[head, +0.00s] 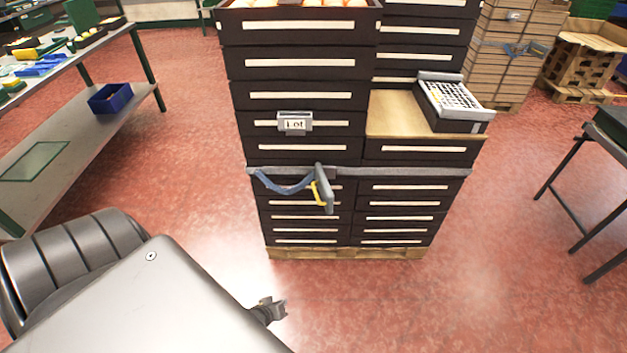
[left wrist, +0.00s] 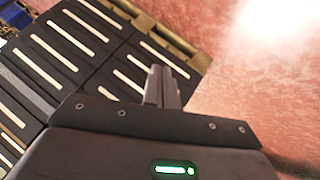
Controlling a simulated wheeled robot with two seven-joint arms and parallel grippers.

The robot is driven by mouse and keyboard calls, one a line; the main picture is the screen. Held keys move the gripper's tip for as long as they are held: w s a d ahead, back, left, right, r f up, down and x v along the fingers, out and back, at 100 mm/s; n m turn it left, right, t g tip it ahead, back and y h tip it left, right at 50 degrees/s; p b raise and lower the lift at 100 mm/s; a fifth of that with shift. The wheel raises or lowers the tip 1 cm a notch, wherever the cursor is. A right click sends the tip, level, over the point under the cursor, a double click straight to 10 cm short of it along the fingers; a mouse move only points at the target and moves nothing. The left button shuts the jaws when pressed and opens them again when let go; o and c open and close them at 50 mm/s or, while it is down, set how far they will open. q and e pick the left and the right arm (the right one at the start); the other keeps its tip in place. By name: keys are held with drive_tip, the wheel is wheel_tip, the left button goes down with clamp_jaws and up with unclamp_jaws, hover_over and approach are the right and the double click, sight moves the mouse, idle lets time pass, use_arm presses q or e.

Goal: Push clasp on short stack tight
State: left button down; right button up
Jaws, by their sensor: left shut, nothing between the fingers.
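A stack of black crates stands on a wooden pallet (head: 345,253), with a grey strap (head: 410,173) around it at mid-height. The grey clasp (head: 324,190) with a yellow part is on the strap's front and stands out from the crates. A blue strap tail (head: 283,184) hangs in a loop to its left. My left gripper (head: 275,308) is low, in front of the pallet and clear of the stack. In the left wrist view the left gripper (left wrist: 162,86) is shut and empty, with the crates beyond it. My right gripper is not in view.
A shorter column has a wooden board (head: 400,113) and a grey-black tray (head: 455,105) on top. A workbench (head: 70,130) stands left, a table (head: 590,160) right. The red floor between is clear.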

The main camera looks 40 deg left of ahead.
use_arm(q)
drive_tip(key=w+a+r+n+t+b, duration=0.2)
drive_tip(key=w+a+n+t+b, duration=0.15)
drive_tip(key=w, duration=0.35)
drive_tip(key=w+a+r+n+t+y+b, duration=0.1)
drive_tip(key=w+a+r+n+t+b, duration=0.15)
drive_tip(key=r, duration=0.35)
drive_tip(key=w+a+r+n+t+b, duration=0.2)
drive_tip(key=r+n+b, duration=0.1)
drive_tip(key=r, duration=0.3)
drive_tip(key=w+a+r+n+t+y+b, duration=0.1)
drive_tip(key=w+a+r+n+t+b, duration=0.15)
drive_tip(key=r, duration=0.45)
drive_tip(key=w+d+r, duration=0.1)
drive_tip(key=w, duration=1.1)
drive_tip(key=shift+w+d+r+b, duration=0.15)
drive_tip(key=shift+w+r+b, duration=0.1)
drive_tip(key=shift+b, duration=0.1)
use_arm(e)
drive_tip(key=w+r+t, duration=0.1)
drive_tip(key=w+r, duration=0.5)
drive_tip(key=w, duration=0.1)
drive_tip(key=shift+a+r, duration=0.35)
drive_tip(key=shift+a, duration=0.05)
use_arm(q)
drive_tip(key=shift+s+n, duration=0.1)
drive_tip(key=shift+n, duration=0.35)
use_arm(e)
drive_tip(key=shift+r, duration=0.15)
